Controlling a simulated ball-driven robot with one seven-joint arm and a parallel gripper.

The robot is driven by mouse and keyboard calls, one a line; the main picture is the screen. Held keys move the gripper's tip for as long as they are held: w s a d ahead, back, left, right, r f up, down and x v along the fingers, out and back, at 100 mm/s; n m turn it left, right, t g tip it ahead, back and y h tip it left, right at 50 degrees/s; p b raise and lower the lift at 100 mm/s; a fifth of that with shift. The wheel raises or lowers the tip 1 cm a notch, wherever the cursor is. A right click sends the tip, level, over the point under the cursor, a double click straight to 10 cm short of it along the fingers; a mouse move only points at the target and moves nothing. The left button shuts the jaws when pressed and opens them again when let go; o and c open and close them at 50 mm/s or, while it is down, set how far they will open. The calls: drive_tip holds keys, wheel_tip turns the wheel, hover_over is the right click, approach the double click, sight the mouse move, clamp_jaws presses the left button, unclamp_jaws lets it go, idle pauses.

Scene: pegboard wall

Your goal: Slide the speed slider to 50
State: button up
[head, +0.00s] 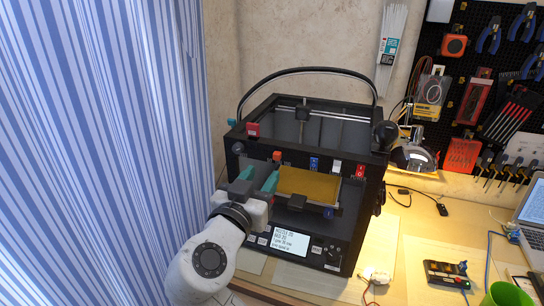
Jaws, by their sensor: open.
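A black 3D printer (375,215) with a yellow build plate (309,184) stands on the wooden bench. I cannot tell which part is the speed slider, and no 50 mark is readable. The lit screen (290,241) low on the front shows several lines of small text. My gripper (257,180), with teal fingertips, is open and empty at the printer's front left, beside the plate. My gripper and arm hide the printer's lower left front.
A blue-striped curtain (100,130) hangs close on the left. A tool pegboard (480,70) covers the right wall. A green cup (508,295), a laptop (532,215) and small electronics (446,273) lie at the right of the bench.

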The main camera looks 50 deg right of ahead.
sight(276, 156)
drive_tip(key=p+x, duration=0.2)
drive_tip(key=x, duration=0.5)
drive_tip(key=shift+w+d+f, duration=0.1)
drive_tip(key=shift+d, duration=0.3)
clamp_jaws()
